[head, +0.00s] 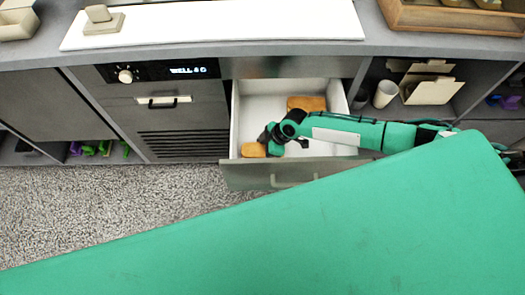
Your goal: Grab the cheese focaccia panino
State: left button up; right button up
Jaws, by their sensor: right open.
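Two orange-brown bread-like pieces lie in the open white drawer. One piece (306,103) is at the back right of the drawer, and the other (253,150) is at the front left corner. I cannot tell from here which is the cheese focaccia panino. My right gripper (266,138) reaches into the drawer from the right. It is open, beside and just above the front left piece, and partly covers it. I cannot tell whether it touches the piece. My left gripper is out of view.
The drawer (270,178) is pulled out, with a handle on its grey front. To its left is an oven (180,118) with a knob and lit display. A shelf on the right holds a white cup (385,94). A white board (215,25) lies on the counter above.

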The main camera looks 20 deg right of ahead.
jog(key=shift+f, duration=0.25)
dwell(0.3)
jog(key=c, duration=1.2)
jog(key=shift+o, duration=0.2)
jog(key=shift+r, duration=0.1)
